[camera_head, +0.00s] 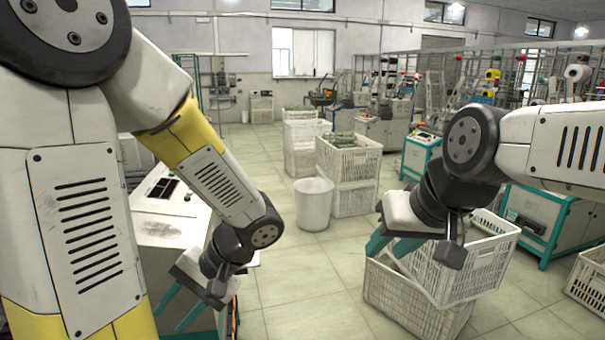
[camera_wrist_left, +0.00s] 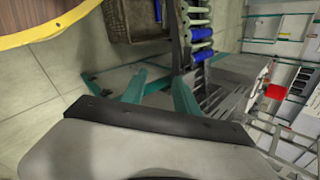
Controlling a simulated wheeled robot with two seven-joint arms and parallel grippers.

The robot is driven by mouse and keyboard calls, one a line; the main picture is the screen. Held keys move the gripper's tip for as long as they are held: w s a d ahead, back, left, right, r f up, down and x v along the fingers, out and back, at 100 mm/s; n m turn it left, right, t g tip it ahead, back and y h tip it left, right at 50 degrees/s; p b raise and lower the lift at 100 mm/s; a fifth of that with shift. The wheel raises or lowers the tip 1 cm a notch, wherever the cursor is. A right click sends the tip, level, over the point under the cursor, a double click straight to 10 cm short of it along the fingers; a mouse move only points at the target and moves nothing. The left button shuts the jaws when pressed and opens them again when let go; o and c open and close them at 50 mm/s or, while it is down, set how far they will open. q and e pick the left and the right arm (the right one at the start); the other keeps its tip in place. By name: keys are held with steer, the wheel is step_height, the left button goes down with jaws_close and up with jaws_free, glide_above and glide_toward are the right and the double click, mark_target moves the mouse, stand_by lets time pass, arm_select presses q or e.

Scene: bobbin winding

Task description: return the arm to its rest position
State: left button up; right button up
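My left gripper (camera_head: 176,312) hangs low at the left of the head view, beside a pale machine top, with teal fingers pointing down. In the left wrist view its two teal fingers (camera_wrist_left: 158,88) stand apart with nothing between them. My right gripper (camera_head: 388,247) is in front of the stacked white crates at the right of the head view. Its two teal fingers look apart and seem empty. Both arms are bent, and my left arm covers much of the left side of the view.
A pale machine cabinet (camera_head: 165,229) stands close to my left gripper. A tilted white crate (camera_head: 468,262) rests on another crate (camera_head: 405,302) below my right gripper. A white bin (camera_head: 313,204) and more crates (camera_head: 349,162) stand farther back. Tiled floor between is clear.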

arm_select(q)
steer(key=w+d+r+t+h, duration=0.1)
steer(key=d+r+t+h, duration=0.6)
steer(key=r, duration=0.7)
steer(key=d+h, duration=0.2)
steer(key=h, duration=0.1)
steer(key=shift+n+t, duration=0.3)
steer(key=shift+w+r, duration=0.1)
steer(key=shift+w, duration=0.05)
